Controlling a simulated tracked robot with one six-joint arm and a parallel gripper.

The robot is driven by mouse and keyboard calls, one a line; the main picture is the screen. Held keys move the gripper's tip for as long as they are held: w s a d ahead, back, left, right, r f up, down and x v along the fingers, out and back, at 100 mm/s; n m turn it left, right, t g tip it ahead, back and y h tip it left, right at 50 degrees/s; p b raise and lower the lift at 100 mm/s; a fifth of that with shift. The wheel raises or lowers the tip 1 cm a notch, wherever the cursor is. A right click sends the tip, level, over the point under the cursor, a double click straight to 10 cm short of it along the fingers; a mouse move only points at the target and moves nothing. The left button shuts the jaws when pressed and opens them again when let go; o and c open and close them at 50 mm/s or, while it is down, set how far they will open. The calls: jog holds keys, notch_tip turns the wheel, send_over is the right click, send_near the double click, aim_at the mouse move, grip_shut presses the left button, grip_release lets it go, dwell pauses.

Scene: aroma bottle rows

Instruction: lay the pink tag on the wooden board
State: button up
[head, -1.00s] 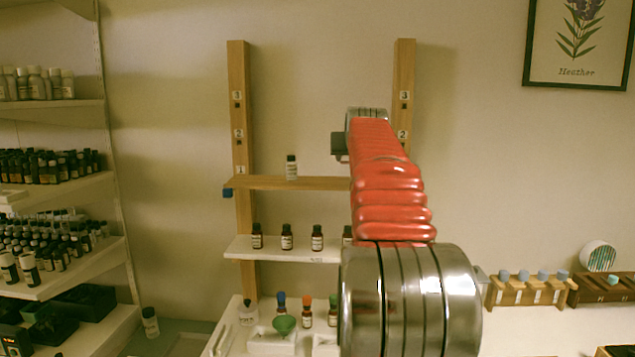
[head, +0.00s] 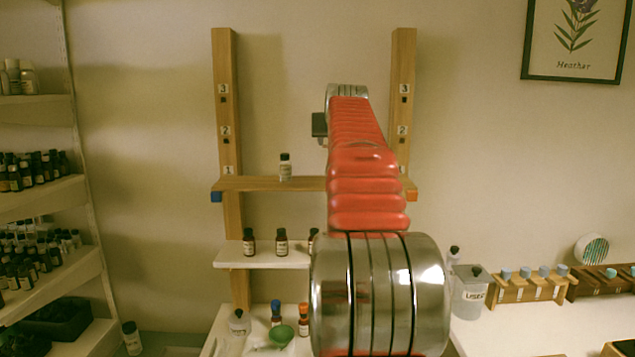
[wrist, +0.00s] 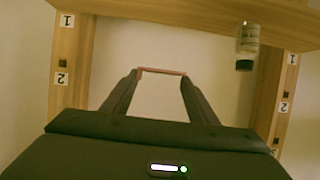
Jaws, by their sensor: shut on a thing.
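My gripper (wrist: 162,72) is shut on the pink tag (wrist: 162,71), a thin pinkish strip seen edge-on between the two fingertips. The wooden board (head: 255,184) spans two upright posts in the head view, and it runs across the top of the wrist view (wrist: 190,14), which shows the scene upside down. The tag is apart from the board in that picture. One small clear bottle with a dark cap (head: 285,168) stands on the board, left of my arm; it also shows in the wrist view (wrist: 247,42). My arm hides the board's right part and my fingertips in the head view.
A white shelf (head: 262,256) with dark bottles is below the board. Wooden posts (head: 226,110) with numbered labels flank it. A bottle rack (head: 40,190) stands at left. A USED container (head: 471,290) and a wooden vial rack (head: 527,288) are at right.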

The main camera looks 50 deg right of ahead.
jog(key=shift+s+f, duration=0.1)
jog(key=shift+f, duration=2.8)
jog(key=shift+f, duration=0.1)
jog(key=shift+f, duration=1.95)
jog(key=o, duration=1.1)
jog(key=shift+v, duration=5.95)
